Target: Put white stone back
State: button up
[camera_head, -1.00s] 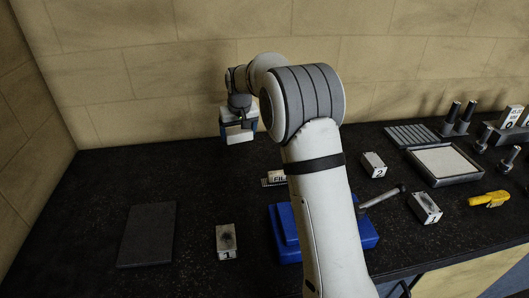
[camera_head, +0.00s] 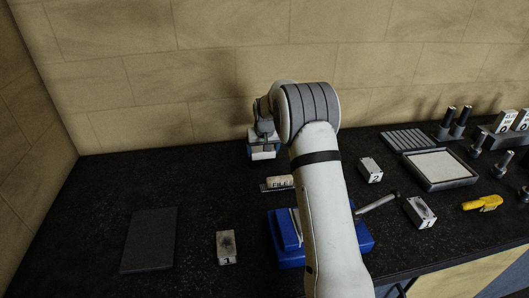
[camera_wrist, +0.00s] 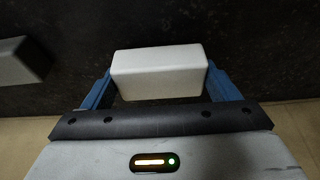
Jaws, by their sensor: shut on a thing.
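The white stone (camera_wrist: 160,72) is a plain pale block. In the wrist view it lies crosswise between the two blue fingers of my gripper (camera_head: 263,150), which is shut on it. In the head view the stone (camera_head: 263,156) shows as a small white patch under the gripper, at the back of the dark bench and beyond the FILE block (camera_head: 279,183). The wrist view shows dark bench top below the stone; I cannot tell the height of the gap.
A blue base (camera_head: 285,250) is partly hidden by my arm. Numbered blocks (camera_head: 227,246) (camera_head: 370,170) (camera_head: 420,212), a tray (camera_head: 468,180), a yellow tool (camera_head: 482,203) and dark posts (camera_head: 462,120) stand around. A flat dark plate (camera_head: 149,240) lies left. The back left bench is clear.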

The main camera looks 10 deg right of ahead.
jog(key=shift+f, duration=0.95)
jog(key=shift+f, duration=0.1)
jog(key=o, duration=0.8)
